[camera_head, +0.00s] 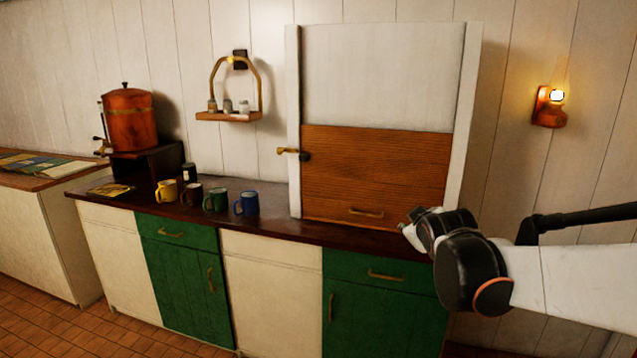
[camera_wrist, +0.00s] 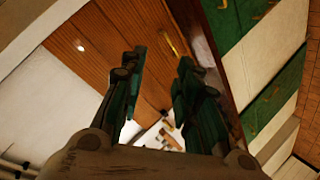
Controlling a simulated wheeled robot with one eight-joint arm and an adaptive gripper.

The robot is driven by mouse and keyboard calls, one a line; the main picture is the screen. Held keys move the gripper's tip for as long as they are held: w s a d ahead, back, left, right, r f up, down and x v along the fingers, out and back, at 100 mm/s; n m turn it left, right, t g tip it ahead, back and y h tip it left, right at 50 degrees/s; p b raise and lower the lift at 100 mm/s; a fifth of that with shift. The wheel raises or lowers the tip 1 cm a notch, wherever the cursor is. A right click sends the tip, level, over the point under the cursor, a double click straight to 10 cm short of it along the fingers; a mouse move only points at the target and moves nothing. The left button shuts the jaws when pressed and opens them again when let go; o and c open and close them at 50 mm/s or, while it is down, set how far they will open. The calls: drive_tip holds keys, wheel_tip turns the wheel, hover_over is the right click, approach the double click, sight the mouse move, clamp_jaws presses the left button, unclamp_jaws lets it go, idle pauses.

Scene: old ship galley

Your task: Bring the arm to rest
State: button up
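My arm (camera_head: 580,283) reaches in from the right edge in the head view. The gap between the gripper and the cupboard front cannot be judged exactly.
The countertop (camera_head: 285,228) carries a yellow mug (camera_head: 167,191), a dark mug (camera_head: 191,194), a green mug (camera_head: 216,201) and a blue mug (camera_head: 247,204). A copper urn (camera_head: 131,120) stands far left. A wall lamp (camera_head: 549,105) hangs above my arm. Green cabinet doors (camera_head: 385,310) are below.

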drive_tip(key=s+a+f+m+g, duration=0.1)
drive_tip(key=s+f+m+g, duration=0.1)
drive_tip(key=s, duration=0.9)
drive_tip(key=s+a+f+m+g+y, duration=0.1)
drive_tip(key=s+f, duration=0.3)
drive_tip(key=s, duration=0.7)
drive_tip(key=s+a+f+m+g, duration=0.1)
drive_tip(key=s+f+m+g, duration=0.1)
drive_tip(key=s, duration=0.8)
drive_tip(key=shift+s+f+m+g+y, duration=0.35)
drive_tip(key=shift+f+m, duration=0.2)
drive_tip(key=shift+m, duration=0.35)
